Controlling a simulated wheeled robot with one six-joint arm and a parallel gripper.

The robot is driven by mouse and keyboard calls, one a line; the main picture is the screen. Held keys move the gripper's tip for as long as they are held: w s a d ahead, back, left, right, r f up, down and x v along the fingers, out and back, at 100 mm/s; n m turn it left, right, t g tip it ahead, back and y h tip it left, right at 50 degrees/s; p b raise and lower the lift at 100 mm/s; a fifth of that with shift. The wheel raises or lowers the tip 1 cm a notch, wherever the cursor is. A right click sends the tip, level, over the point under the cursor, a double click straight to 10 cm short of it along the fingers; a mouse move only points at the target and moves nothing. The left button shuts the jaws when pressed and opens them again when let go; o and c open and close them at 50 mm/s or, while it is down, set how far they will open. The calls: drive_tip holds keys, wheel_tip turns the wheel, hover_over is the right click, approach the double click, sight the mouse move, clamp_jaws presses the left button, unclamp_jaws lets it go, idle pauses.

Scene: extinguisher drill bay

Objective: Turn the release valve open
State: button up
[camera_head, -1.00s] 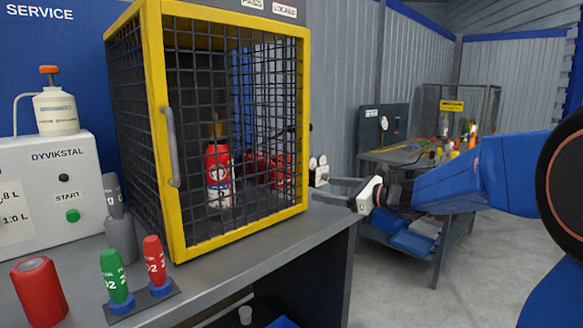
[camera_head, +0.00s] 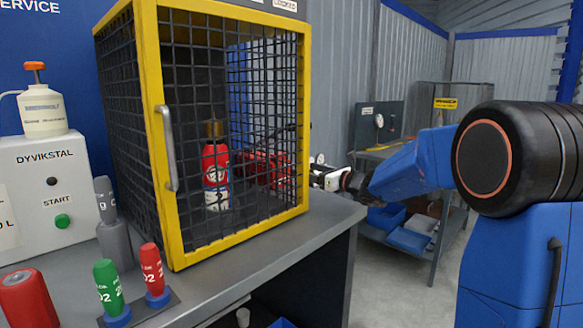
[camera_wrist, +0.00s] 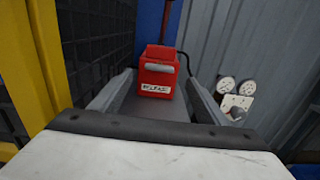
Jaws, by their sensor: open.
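My gripper (camera_head: 320,174) is beside the right edge of the yellow-framed mesh cage in the head view, its tips partly hidden. In the wrist view my gripper (camera_wrist: 158,84) is open, with grey fingers apart. A red box (camera_wrist: 158,72) with a pale bar and a small label shows between and beyond the fingers; I cannot tell whether they touch it. The label is too blurred to read. A pale plate (camera_wrist: 236,104) with two round dials and a grey knob is on the corrugated wall, right of the right finger. I cannot tell which part is the release valve.
The mesh cage (camera_head: 160,130) stands close on the left, with a red-and-white extinguisher (camera_head: 216,170) inside. The grey bench (camera_head: 270,255) runs below it, holding red and green cylinders. A cluttered blue-grey workbench stands behind my arm. Open floor shows at right.

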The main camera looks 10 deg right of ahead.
drive_tip(key=x, duration=0.8)
drive_tip(key=shift+w+a, duration=0.1)
drive_tip(key=c, duration=1.1)
drive_tip(key=shift+o, duration=0.3)
drive_tip(key=n, duration=0.4)
drive_tip(key=shift+a+n, duration=0.1)
drive_tip(key=shift+n, duration=1.5)
